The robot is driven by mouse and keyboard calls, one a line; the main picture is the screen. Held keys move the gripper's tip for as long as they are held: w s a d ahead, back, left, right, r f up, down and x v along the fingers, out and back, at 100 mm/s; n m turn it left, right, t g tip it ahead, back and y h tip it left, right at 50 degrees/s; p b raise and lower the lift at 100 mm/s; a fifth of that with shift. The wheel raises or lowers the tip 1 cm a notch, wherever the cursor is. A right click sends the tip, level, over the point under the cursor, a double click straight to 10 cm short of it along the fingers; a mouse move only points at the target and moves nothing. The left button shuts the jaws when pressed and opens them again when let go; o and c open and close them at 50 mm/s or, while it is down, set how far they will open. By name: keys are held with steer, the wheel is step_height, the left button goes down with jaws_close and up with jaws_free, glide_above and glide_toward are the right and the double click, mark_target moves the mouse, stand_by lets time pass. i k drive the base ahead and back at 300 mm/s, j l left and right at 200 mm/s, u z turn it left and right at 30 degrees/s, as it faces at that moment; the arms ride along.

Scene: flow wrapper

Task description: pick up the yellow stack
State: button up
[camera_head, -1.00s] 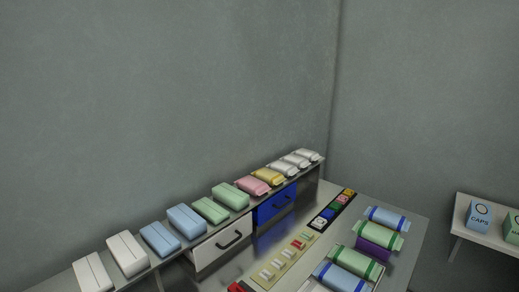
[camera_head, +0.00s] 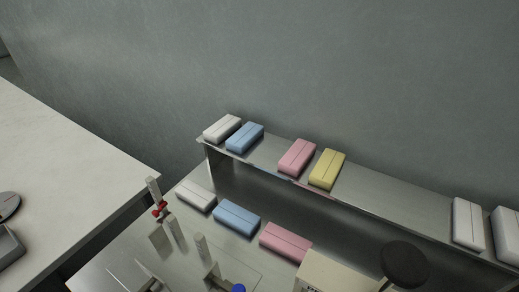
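A yellow stack (camera_head: 327,169), a rounded block with a line along its top, lies on the raised metal shelf (camera_head: 385,201) right of the middle of the head view. A pink stack (camera_head: 297,157) lies just left of it, with a small gap. No part of my gripper can be made out, so its distance from the yellow stack and its state do not show.
A blue stack (camera_head: 245,137) and a white stack (camera_head: 222,129) lie at the shelf's left end. White packs (camera_head: 468,223) stand at the right. Below lie white, blue (camera_head: 237,217) and pink (camera_head: 285,242) stacks. A dark round disc (camera_head: 404,264) rises in front. A pale table (camera_head: 60,160) is at left.

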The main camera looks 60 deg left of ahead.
mark_target(327, 170)
steer(key=u, duration=1.2)
